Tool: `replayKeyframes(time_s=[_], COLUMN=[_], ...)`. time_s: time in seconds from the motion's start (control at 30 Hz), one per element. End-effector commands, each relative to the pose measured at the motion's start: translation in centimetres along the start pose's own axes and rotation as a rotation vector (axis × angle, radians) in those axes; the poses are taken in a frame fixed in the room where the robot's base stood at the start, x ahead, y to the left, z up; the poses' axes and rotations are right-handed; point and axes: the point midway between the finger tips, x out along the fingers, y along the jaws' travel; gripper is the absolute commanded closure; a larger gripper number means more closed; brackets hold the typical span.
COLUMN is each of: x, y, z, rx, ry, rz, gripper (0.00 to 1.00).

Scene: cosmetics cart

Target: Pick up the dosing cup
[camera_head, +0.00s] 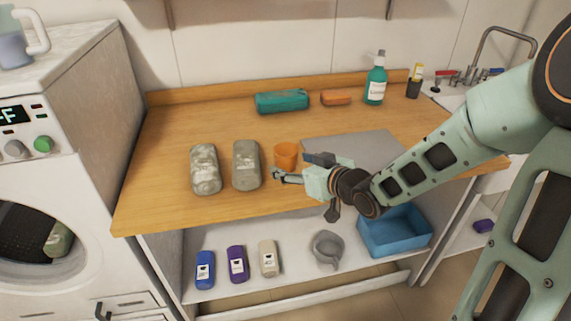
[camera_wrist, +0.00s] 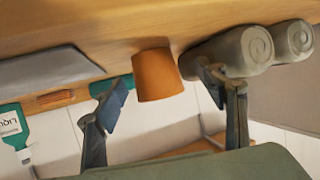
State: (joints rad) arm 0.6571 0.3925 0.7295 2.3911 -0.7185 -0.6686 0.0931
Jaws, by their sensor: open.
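The dosing cup appears to be the small orange cup (camera_head: 286,155), standing on the wooden counter to the right of two grey-green rolls. My gripper (camera_head: 291,168) is open at counter height, close in front of the cup. In the wrist view the cup (camera_wrist: 158,76) shows between and beyond the two spread fingers of my gripper (camera_wrist: 160,84). Neither finger visibly touches it, and one finger overlaps a roll behind it in that view.
A grey sheet (camera_head: 375,146) lies right. Behind are a teal bundle (camera_head: 282,101), an orange bar (camera_head: 336,98) and a green bottle (camera_head: 375,82). The lower shelf holds a blue bin (camera_head: 394,238) and grey jug (camera_head: 327,250).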

Motion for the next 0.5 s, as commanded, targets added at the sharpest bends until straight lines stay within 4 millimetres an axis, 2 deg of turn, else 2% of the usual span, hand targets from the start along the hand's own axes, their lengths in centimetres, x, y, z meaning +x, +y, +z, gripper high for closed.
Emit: replayKeyframes(time_s=[0.3,0.5], x=[4.3,4.9], y=[0.6,0.7], z=[0.0,-0.1], rx=[0.001,0.000], ry=[0.001,-0.001], rz=[-0.003,0.000], gripper=[0.35,0.35])
